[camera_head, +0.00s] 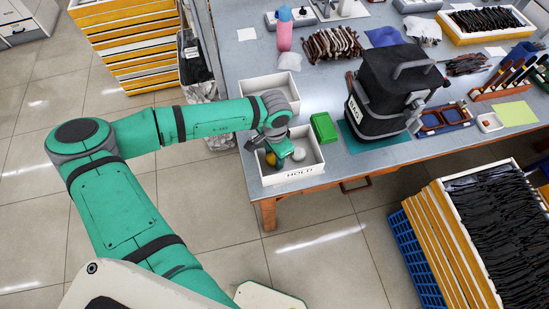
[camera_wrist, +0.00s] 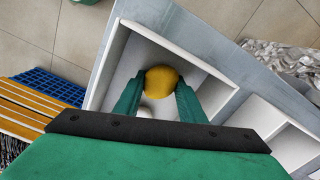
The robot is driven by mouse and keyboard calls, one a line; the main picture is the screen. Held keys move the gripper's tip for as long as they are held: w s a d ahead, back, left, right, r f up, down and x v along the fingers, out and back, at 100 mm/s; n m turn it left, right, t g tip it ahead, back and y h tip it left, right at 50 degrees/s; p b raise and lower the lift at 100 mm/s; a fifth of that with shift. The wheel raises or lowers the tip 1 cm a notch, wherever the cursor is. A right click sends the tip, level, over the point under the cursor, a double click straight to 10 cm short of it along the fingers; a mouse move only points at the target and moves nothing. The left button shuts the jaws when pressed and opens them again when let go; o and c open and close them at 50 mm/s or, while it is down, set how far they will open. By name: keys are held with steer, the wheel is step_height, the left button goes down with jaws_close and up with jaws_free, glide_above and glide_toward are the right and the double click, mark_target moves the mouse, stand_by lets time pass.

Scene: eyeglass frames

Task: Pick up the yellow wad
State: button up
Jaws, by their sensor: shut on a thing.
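The yellow wad (camera_wrist: 161,79) is a rounded lump between the two green fingers of my gripper (camera_wrist: 159,88) in the wrist view. My gripper is shut on it, inside the white tray marked HOLD (camera_head: 294,173). In the head view my gripper (camera_head: 279,150) reaches down into this tray, and a little of the yellow wad (camera_head: 270,159) shows beside the fingers. I cannot tell whether the wad touches the tray floor. A whitish round thing (camera_head: 298,154) lies in the same tray; part of one (camera_wrist: 146,112) shows between the fingers in the wrist view.
A second white tray (camera_head: 270,88) stands behind the HOLD tray. A green box (camera_head: 323,127) and a black bag (camera_head: 388,92) stand to the right on the grey table (camera_head: 240,63). The tray walls rise close around my gripper.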

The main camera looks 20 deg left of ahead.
steer(key=shift+r, duration=0.1)
steer(key=shift+r, duration=0.45)
step_height(320, 180, up, 2)
steer(key=shift+r, duration=0.15)
steer(key=s+d+r, duration=0.6)
steer(key=d+r, duration=0.3)
steer(key=d, duration=0.3)
steer(key=shift+d+r, duration=0.3)
steer(key=shift+s, duration=0.15)
